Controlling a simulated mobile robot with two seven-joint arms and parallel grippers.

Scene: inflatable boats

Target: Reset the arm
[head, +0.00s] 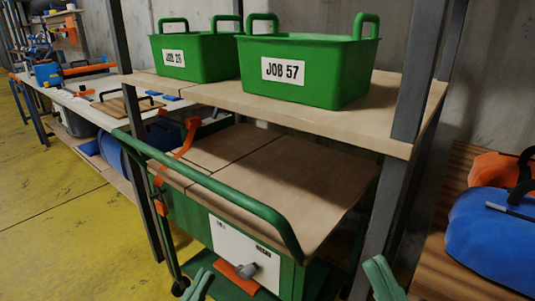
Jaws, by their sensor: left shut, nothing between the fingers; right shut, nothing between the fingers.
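My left gripper (197,284) shows at the bottom edge of the head view, left of centre. Only its green finger tips are in the picture, and they are shut with nothing held. My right gripper (382,278) shows at the bottom edge, right of centre, in front of the rack's right post. It is also shut and empty. The rest of both arms is out of view.
A green cart (183,227) with a curved handle (225,192) stands just beyond the grippers, under a shelf (300,112). The shelf bears two green bins, "JOB 57" (330,85) and another (205,60). Blue and orange bundles (490,235) lie right. Yellow floor (60,220) is clear left.

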